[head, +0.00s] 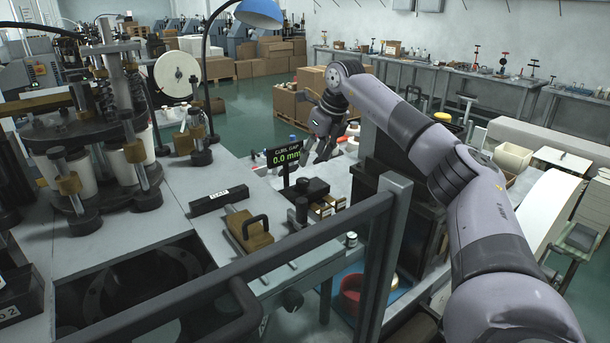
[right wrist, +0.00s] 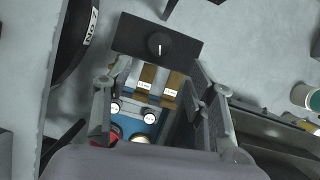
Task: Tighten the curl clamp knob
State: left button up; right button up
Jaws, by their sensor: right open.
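A dark knob (right wrist: 159,45) with a white pointer line sits on a black plate (right wrist: 130,35) in the right wrist view. I take it to be the curl clamp knob; no label on it can be read. A display reading CURL GAP 0.0 mm (head: 286,156) stands at the bench in the head view. My left gripper is not in view.
A black block labelled CLAMP (head: 222,198) and a brown block with a black handle (head: 249,229) sit on the grey bench. A metal guard rail (head: 310,237) crosses the front. A forming machine with several posts (head: 85,130) stands left. Small labelled bins (right wrist: 159,82) lie below the plate.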

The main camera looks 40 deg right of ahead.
aim_at(304, 180)
jog(key=p+x, duration=0.2)
jog(key=x, duration=0.7)
jog(key=shift+c, duration=0.3)
jog(key=c, duration=1.1)
